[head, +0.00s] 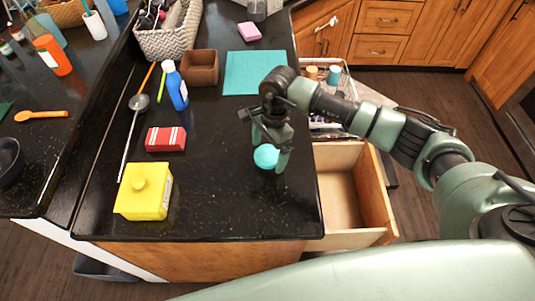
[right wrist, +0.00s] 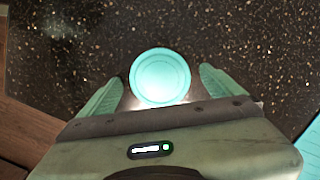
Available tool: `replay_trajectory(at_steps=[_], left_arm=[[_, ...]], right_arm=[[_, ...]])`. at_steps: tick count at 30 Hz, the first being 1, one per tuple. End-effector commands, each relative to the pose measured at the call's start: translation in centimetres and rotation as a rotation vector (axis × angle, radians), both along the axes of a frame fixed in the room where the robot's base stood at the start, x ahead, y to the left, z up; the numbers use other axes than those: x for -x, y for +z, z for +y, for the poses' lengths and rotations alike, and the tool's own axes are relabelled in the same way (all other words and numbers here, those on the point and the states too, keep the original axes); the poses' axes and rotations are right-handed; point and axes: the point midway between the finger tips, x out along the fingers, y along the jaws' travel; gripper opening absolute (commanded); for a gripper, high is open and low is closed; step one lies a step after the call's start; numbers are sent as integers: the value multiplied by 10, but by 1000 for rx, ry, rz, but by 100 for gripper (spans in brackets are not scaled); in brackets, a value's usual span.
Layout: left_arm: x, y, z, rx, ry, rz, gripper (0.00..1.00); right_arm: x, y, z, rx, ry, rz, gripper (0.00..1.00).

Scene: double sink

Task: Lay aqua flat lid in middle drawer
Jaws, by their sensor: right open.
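The aqua flat lid (head: 266,156) is a small round disc on the black countertop, near its right edge. In the right wrist view the lid (right wrist: 160,77) lies between the two spread fingers, with dark counter showing on both sides. My right gripper (head: 270,158) is open and points down over the lid; it partly covers the lid in the head view. I cannot tell whether a finger touches it. An open drawer (head: 341,187) with a bare light wood bottom sticks out right of the counter, below its top. My left gripper is not in view.
A yellow container (head: 143,192), a red box (head: 166,139), a blue bottle (head: 175,86) and a ladle (head: 138,103) lie or stand to the left. A teal mat (head: 254,73) and brown box (head: 200,68) are behind.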

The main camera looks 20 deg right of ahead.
Motion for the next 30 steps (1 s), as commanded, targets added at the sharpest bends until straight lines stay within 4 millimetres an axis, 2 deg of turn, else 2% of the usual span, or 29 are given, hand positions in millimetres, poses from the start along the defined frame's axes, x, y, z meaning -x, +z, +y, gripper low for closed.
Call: replay_trajectory(at_steps=[1, 7, 9, 20, 25, 30], left_arm=[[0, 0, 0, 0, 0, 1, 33], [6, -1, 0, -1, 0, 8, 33], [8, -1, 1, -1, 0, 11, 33], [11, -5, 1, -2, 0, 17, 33], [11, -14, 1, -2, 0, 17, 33], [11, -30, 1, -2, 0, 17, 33]], right_arm=[[0, 0, 0, 0, 0, 0, 90], [0, 0, 0, 0, -1, 0, 34], [0, 1, 0, 0, -1, 0, 24], [-1, 8, 0, -1, -2, -2, 23], [-1, 32, -1, 0, 0, -6, 23], [-2, 75, 0, -1, 1, -8, 23]])
